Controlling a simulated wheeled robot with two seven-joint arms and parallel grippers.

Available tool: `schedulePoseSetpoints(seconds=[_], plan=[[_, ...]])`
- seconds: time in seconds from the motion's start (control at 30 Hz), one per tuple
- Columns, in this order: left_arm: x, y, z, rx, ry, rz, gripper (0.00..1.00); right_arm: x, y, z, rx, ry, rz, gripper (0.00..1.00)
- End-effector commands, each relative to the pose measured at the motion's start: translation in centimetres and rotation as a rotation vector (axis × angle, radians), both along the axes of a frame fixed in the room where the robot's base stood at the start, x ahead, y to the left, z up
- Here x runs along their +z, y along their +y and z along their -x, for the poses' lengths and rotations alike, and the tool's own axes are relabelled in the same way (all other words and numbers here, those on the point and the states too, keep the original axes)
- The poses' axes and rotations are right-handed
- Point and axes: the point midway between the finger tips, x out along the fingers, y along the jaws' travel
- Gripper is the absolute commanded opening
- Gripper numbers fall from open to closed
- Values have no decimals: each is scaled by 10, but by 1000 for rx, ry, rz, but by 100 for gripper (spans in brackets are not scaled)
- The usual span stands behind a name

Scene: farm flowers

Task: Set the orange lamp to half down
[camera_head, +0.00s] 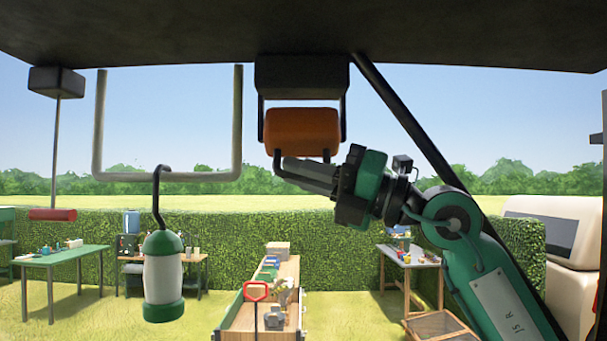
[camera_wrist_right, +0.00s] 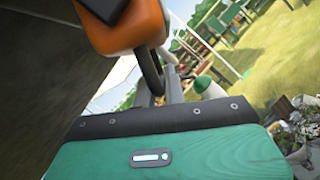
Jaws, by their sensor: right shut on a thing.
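The orange lamp (camera_head: 301,127) hangs in a black bracket under a black block on the dark overhead beam. A thin dark handle loop is below the lamp. My right gripper (camera_head: 288,168) comes in from the right and is shut on this loop, just under the lamp. In the right wrist view the lamp (camera_wrist_right: 128,28) is close, at the top, and the loop runs down between my right gripper's fingers (camera_wrist_right: 160,90). The fingers partly hide the loop. My left gripper is not in view.
A green and white lantern (camera_head: 163,278) hangs from a hook at the left. A grey U-shaped bar (camera_head: 168,176) and a red pull handle (camera_head: 52,214) on a rod hang there too. A dark diagonal strut (camera_head: 415,130) passes close behind my right arm. Tables and a hedge stand farther back.

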Motion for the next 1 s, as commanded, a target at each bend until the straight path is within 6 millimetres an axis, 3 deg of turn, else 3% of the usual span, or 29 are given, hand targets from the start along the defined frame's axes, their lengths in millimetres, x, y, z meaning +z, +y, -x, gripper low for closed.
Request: schedulePoseSetpoints(seconds=[0.03,0.07,0.17,0.57,1.0], plan=[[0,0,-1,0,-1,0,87,0,0,-1,-2,-1,2,0],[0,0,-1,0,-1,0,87,0,0,-1,-2,-1,2,13],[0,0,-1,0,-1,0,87,0,0,-1,-2,-1,2,33],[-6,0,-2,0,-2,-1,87,-4,-7,1,-3,-1,0,33],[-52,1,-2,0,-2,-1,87,-34,-92,24,-5,-2,0,33]])
